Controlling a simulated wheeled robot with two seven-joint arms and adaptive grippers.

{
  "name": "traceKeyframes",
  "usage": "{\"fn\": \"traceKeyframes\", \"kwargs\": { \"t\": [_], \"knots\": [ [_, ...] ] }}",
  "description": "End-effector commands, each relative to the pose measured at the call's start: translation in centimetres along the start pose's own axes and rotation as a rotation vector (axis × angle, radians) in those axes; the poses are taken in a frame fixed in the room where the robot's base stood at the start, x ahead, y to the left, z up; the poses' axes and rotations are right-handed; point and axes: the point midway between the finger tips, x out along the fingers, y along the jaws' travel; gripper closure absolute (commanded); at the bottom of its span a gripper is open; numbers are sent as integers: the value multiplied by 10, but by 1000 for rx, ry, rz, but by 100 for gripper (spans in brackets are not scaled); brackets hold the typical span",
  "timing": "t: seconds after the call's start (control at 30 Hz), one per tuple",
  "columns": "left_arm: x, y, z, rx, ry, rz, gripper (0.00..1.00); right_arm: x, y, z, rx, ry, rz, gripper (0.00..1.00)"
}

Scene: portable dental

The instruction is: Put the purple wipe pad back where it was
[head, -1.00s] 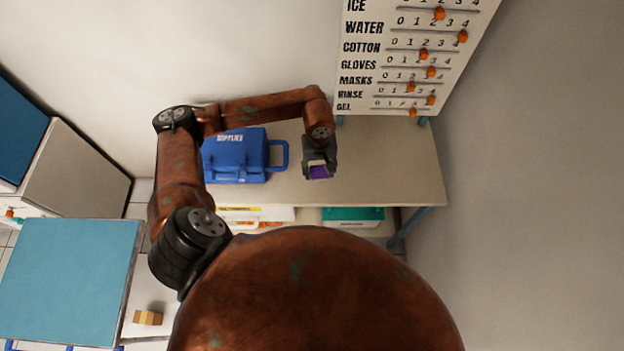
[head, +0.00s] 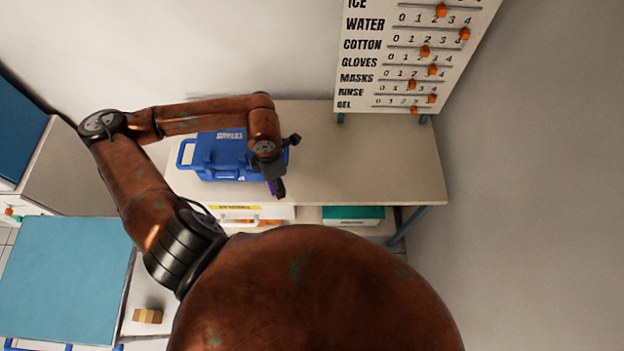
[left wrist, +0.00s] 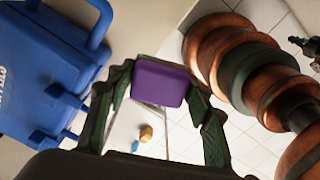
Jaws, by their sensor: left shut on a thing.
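The purple wipe pad (left wrist: 160,82) is held between the fingers of my left gripper (left wrist: 158,90) in the left wrist view. In the head view the left gripper (head: 275,188) is over the front part of the shelf table, just right of the blue supplies case, and the purple pad shows as a thin dark sliver at its tip (head: 277,189). The pad appears above the table; I cannot tell its exact height.
The blue supplies case (head: 225,160) stands on the beige table (head: 380,165), whose right part is clear. A teal-topped box (head: 352,213) is on the shelf below. A tally board (head: 385,60) hangs behind. A small tan block (head: 147,316) lies at lower left.

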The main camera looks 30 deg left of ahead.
Motion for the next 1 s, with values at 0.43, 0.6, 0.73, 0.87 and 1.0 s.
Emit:
{"fn": "traceKeyframes", "kwargs": {
  "t": [0.43,0.6,0.73,0.87,1.0],
  "knots": [
    [39,24,89,-10,-3,-5,76,-10,11,-3,-2,4,11,100],
    [72,32,111,-10,1,-4,76,-11,14,-4,-2,5,14,100],
    [87,36,123,-9,-1,-2,76,-11,14,-4,-2,5,14,100],
    [93,38,128,-8,-1,-2,76,-11,13,-4,-2,6,14,100],
    [104,39,132,-9,3,-2,76,-12,13,-5,-2,6,13,100]
  ]
}}
